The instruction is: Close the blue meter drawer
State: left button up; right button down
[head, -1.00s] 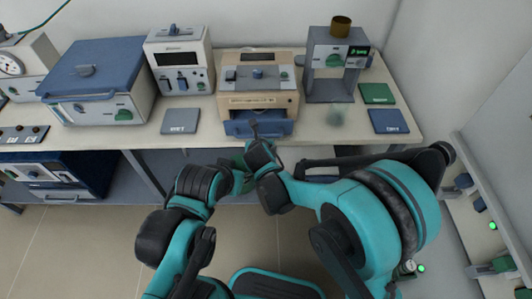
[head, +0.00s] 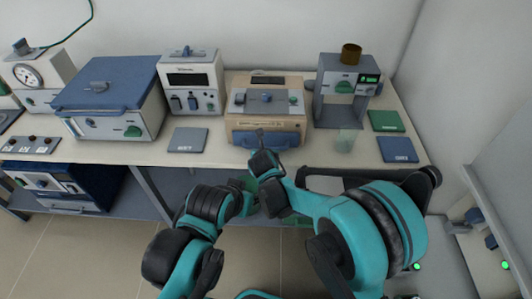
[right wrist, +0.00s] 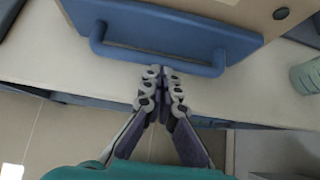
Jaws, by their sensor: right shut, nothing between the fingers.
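The tan meter box (head: 240,124) stands on the bench, and its blue drawer front (head: 250,139) sits low on its near face, looking about flush with it. In the right wrist view the blue drawer front (right wrist: 160,25) with its bar handle (right wrist: 150,57) lies against the tan body. My right gripper (right wrist: 162,78) is shut and empty, its fingertips at the handle's bar, seemingly touching it. In the head view my right gripper (head: 260,138) reaches up to the drawer and hides part of it. My left gripper (head: 246,187) is below the bench edge, its fingers unclear.
A blue-lidded box (head: 108,95) and a white meter (head: 190,82) stand to the left. A grey stand (head: 340,85) with a brown cup is to the right. A translucent beaker (head: 345,141) stands near the front edge. Flat grey, green and blue pads lie on the bench.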

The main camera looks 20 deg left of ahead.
jog(key=shift+w+a+r, duration=0.1)
jog(key=shift+w+r, duration=0.2)
jog(key=shift+r, duration=0.35)
notch_tip(320, 180, up, 8)
jog(key=s+d+r+m, duration=0.1)
jog(key=d+r+m, duration=0.1)
jog(key=d+m, duration=0.3)
jog(key=s+d+r+m, duration=0.2)
jog(key=d+m, duration=0.1)
jog(key=d, duration=0.4)
jog(key=s+d+r+m+g+h, duration=0.1)
jog(key=s+d+m, duration=0.2)
jog(key=d+m, duration=0.35)
jog(key=s+d+m+h, duration=0.1)
jog(key=s+d+m, duration=0.3)
jog(key=d+m, duration=0.3)
jog(key=s+d+f+m+g, duration=0.1)
jog(key=s+d+f+m, duration=0.3)
jog(key=s+d+m, duration=0.9)
jog(key=s+m, duration=0.1)
jog(key=m, duration=0.3)
jog(key=shift+s+f+m+h, duration=0.2)
jog(key=shift+s+m+h, duration=0.1)
jog(key=shift+s+m, duration=0.05)
